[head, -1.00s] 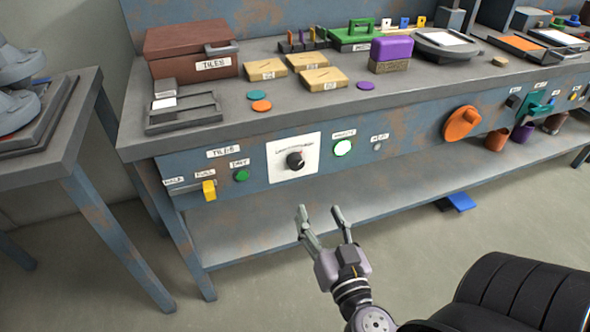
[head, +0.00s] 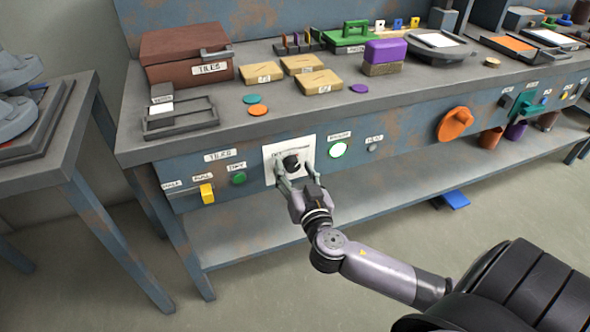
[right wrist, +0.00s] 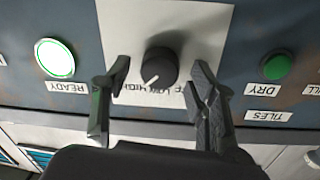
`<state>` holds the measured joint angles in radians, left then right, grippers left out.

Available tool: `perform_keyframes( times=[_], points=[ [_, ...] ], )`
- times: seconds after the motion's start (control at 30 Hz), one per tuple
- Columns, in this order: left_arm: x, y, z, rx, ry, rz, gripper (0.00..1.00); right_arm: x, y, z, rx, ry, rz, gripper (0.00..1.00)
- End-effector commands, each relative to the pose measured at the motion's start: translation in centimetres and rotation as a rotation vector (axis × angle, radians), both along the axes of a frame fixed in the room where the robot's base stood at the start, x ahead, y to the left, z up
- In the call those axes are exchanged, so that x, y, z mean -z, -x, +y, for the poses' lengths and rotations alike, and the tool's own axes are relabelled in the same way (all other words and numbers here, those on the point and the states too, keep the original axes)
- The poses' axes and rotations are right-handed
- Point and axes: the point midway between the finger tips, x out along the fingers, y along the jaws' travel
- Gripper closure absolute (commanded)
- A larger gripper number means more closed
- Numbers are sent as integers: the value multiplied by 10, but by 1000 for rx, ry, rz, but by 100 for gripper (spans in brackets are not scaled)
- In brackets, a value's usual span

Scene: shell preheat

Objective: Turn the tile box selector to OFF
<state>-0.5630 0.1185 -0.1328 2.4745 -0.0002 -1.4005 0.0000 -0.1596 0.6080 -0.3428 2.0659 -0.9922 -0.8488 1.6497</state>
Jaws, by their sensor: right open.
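The tile box selector (head: 291,161) is a black round knob on a white plate (head: 270,174) on the bench's front panel. In the right wrist view, the knob (right wrist: 159,68) has a white pointer line tilted to the lower left. The printed words below it are upside down and partly hidden, so the exact setting is unclear. My right gripper (head: 295,173) is open in front of the plate. In the right wrist view, the fingers of my right gripper (right wrist: 160,80) stand either side of the knob with gaps. My left gripper is not in view.
A lit READY lamp (head: 338,150) and a green DRY button (head: 239,179) flank the plate. A yellow lever (head: 207,194) is farther left, and an orange handle (head: 454,124) sticks out to the right. A brown TILES box (head: 186,57) stands on the bench top.

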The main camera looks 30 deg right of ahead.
Motion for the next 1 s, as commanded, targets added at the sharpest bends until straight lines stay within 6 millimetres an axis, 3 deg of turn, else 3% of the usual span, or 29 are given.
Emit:
perform_keyframes(
  times=[0.27,1.0],
  points=[
    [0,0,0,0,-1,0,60,0,-1,0,0,0,0,47],
    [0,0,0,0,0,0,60,0,-1,0,-1,0,0,95]
  ],
)
